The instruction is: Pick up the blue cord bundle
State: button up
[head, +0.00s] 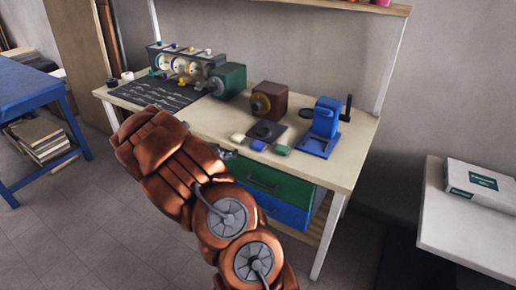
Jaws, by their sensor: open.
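A small blue bundle (281,149), which looks like the blue cord bundle, lies near the front edge of the workbench (340,168). My gripper (229,153) shows only as a small dark tip past my copper-coloured arm, at the bench's front edge. It is open, to the left of the blue bundle and apart from it. Most of the gripper is hidden behind my arm.
A blue hand-cranked device (322,128) stands just right of the bundles. A dark square plate (267,131), a brown box (269,101) and a green box (228,80) stand behind. A spool rack (180,64) and dark mat (150,95) are left. Green and blue drawers (275,187) sit below.

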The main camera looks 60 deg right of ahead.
aim_at(257, 144)
jog(key=s+d+h, duration=0.1)
jog(key=s+d, duration=0.1)
jog(key=s+d+f+m+g+h, duration=0.1)
jog(key=s+d, duration=0.1)
jog(key=s+d+f+m+g+h, duration=0.1)
jog(key=s, duration=0.1)
jog(key=shift+d+f, duration=0.15)
jog(key=shift+d, duration=0.25)
jog(key=shift+s+d+g+h, duration=0.3)
jog(key=shift+s+d+g, duration=0.05)
jog(key=shift+s+g, duration=0.15)
jog(key=shift+w+d+f, duration=0.15)
jog(key=shift+d, duration=1.05)
jog(key=shift+d+p, duration=0.8)
jog(key=shift+d, duration=0.65)
jog(key=shift+w+d+f, duration=0.1)
jog(key=shift+d+f, duration=0.05)
jog(key=shift+d, duration=0.4)
jog(key=shift+w+d+f, duration=0.1)
jog(key=shift+d+f, duration=0.05)
jog(key=shift+d, duration=0.35)
jog(key=c, duration=0.7)
jog(key=shift+c, duration=0.2)
jog(key=shift+r, duration=0.15)
